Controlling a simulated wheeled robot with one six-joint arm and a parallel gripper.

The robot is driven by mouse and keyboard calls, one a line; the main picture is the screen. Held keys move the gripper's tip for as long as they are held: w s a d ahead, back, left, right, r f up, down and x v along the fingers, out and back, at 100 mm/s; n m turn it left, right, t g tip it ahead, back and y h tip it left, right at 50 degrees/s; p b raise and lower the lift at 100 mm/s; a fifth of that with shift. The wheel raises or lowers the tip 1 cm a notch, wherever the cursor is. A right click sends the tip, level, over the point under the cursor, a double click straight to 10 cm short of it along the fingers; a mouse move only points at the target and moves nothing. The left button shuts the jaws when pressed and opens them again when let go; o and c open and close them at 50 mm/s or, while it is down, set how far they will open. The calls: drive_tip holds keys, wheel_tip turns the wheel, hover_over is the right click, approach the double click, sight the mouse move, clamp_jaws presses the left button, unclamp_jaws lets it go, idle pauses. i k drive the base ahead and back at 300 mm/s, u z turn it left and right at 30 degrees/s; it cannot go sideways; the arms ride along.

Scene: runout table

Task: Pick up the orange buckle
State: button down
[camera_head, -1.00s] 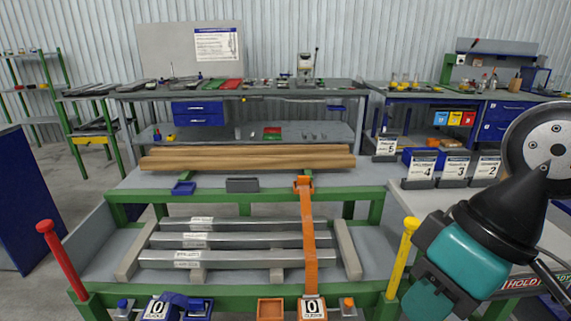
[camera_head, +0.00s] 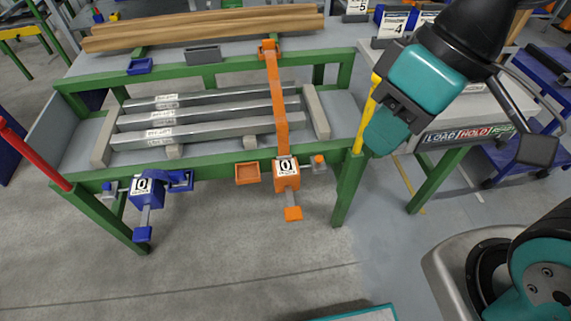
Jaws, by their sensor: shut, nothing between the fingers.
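The orange buckle (camera_head: 286,175) hangs at the front green rail of the runout table, at the lower end of an orange strap (camera_head: 276,90). It bears a white label, and an orange-tipped lever (camera_head: 293,213) sticks out below it. The strap runs back across several grey metal bars (camera_head: 205,132). My gripper (camera_head: 383,132), teal and dark, is at the upper right, in front of the yellow post and to the right of the buckle, clearly apart from it. It is shut and holds nothing; its fingertips are hard to make out.
A blue buckle (camera_head: 147,190) hangs at the left of the front rail. An empty orange tray (camera_head: 248,173) is just left of the orange buckle. A red post (camera_head: 33,152) and a yellow post (camera_head: 366,115) stand at the table's front corners.

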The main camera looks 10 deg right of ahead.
sight(268, 44)
drive_tip(key=u, duration=0.15)
drive_tip(key=i, duration=0.5)
drive_tip(key=u, duration=0.65)
drive_tip(key=i, duration=0.75)
drive_tip(key=u, duration=0.25)
